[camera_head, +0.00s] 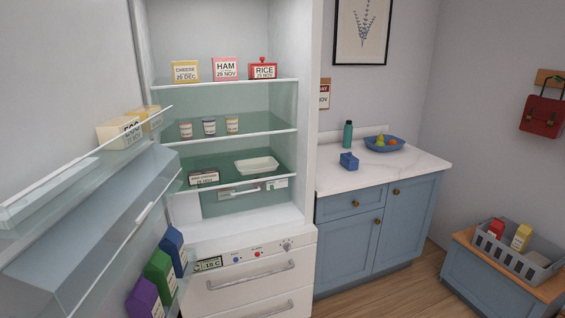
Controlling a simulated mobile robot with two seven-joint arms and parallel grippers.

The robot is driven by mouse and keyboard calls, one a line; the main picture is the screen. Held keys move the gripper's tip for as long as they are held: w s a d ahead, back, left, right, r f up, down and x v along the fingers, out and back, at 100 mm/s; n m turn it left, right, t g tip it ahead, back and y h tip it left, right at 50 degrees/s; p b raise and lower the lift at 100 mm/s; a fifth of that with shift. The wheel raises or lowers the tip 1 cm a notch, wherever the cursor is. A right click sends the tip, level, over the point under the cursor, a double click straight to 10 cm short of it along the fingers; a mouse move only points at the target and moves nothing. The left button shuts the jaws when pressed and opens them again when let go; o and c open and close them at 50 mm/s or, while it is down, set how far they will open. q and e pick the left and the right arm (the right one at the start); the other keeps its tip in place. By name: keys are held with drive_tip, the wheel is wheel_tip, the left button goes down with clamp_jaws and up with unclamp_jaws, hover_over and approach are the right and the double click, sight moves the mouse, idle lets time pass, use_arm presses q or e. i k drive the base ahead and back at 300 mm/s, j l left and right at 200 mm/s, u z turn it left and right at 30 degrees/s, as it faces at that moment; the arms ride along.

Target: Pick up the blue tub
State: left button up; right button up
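A small blue tub (349,160) sits on the white marble countertop (420,163), near its front left part. Neither of my grippers is in view.
The fridge on the left stands open, its door shelves (75,180) reaching into the room. Its shelves hold a ham box (225,69) and other foods. A grey crate (510,263) stands on a low cabinet at right. Countertop right of the tub is clear.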

sight(350, 166)
drive_tip(key=i+l, duration=0.1)
drive_tip(key=l, duration=0.35)
drive_tip(key=i+l+u, duration=0.15)
drive_tip(key=l, duration=0.25)
drive_tip(key=i+l, duration=0.25)
drive_tip(key=l, duration=0.15)
drive_tip(key=i+l+u, duration=0.15)
drive_tip(key=l, duration=0.3)
drive_tip(key=i+l+u, duration=0.2)
drive_tip(key=i+l, duration=0.55)
